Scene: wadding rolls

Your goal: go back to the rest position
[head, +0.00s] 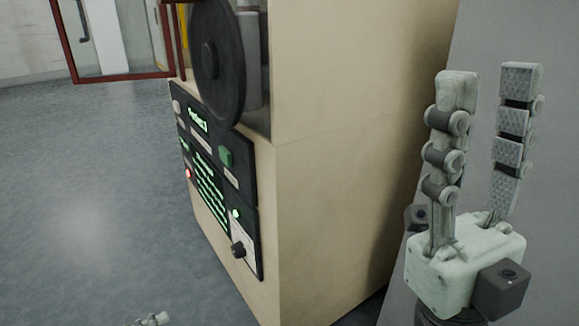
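My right gripper (488,78) is at the right of the head view, pointing up. Its two jointed fingers stand apart with nothing between them, so it is open and empty. It is in front of a plain grey surface, to the right of the beige machine (340,170), with a visible gap in the picture between them. A small pale tip of my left gripper (152,319) shows at the bottom edge, left of the machine. The rest of it is out of the picture, so its opening is hidden.
The machine's left face has a black control panel (218,178) with green text, buttons and a knob. Above it is a dark round disc (217,62). A red-framed glass door (118,76) stands open at upper left. The grey floor (90,200) at left is clear.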

